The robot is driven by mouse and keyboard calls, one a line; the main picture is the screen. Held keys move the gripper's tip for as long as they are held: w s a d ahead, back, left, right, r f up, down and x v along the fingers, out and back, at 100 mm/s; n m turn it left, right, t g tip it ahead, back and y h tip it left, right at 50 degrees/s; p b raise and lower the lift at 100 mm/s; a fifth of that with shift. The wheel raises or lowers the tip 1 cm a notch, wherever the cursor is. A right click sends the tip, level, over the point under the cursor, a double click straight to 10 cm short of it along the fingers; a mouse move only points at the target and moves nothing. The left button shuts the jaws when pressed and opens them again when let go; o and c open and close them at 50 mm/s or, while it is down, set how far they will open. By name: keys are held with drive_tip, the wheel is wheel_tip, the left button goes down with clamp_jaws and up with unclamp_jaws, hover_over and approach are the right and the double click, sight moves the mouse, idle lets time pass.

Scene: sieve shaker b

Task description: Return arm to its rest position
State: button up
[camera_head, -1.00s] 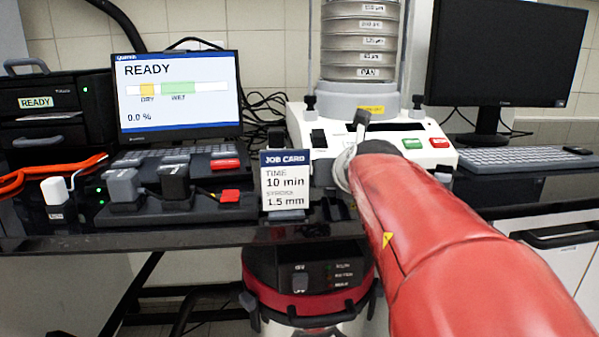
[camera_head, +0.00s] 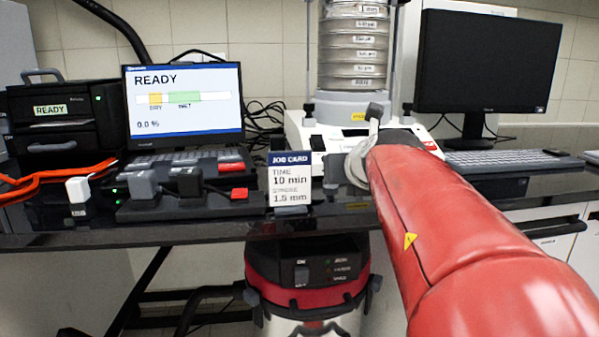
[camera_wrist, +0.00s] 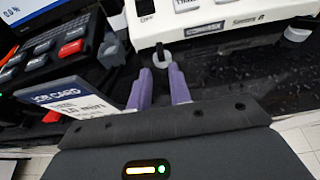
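My red arm (camera_head: 455,230) reaches from the lower right toward the bench, its far end in front of the white sieve shaker base (camera_head: 305,130). My gripper (camera_wrist: 160,71) shows in the wrist view as two purple fingers with a gap between them. I see nothing held in the gap. The fingers point toward the front edge of the shaker base, which also shows in the wrist view (camera_wrist: 200,22). The job card (camera_wrist: 70,98) stands just left of the fingers. In the head view the fingers cannot be made out.
The job card (camera_head: 290,180) stands near the bench's front edge, left of my arm. A READY screen (camera_head: 185,100) and a keypad are further left. A sieve stack (camera_head: 352,50) rises on the shaker. A dark monitor (camera_head: 485,62) and keyboard (camera_head: 510,161) are right. A red-topped vacuum (camera_head: 305,272) stands below.

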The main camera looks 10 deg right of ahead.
drive_tip(key=r+m+t, duration=0.1)
drive_tip(key=a+r+m, duration=0.1)
drive_tip(key=m, duration=0.1)
drive_tip(key=shift+s+a+t, duration=0.2)
drive_tip(key=shift+s+t, duration=0.2)
drive_tip(key=s+d+f+m+g+h, duration=0.25)
drive_tip(key=s+d+f+m, duration=0.35)
drive_tip(key=m, duration=0.7)
drive_tip(key=s+d+f+m+g+h, duration=0.15)
drive_tip(key=s+f+m+h, duration=0.45)
drive_tip(key=m, duration=0.7)
drive_tip(key=s+a+f+m+g+y, duration=0.3)
drive_tip(key=s+f+y, duration=0.1)
drive_tip(key=s+f, duration=0.2)
drive_tip(key=s+a+f+m+g+y, duration=0.2)
drive_tip(key=s+a+f+m+y, duration=0.2)
drive_tip(key=s+f, duration=0.3)
drive_tip(key=shift+a+f+g, duration=0.2)
drive_tip(key=shift+f+g, duration=0.2)
drive_tip(key=shift+f, duration=0.1)
drive_tip(key=shift+w, duration=0.1)
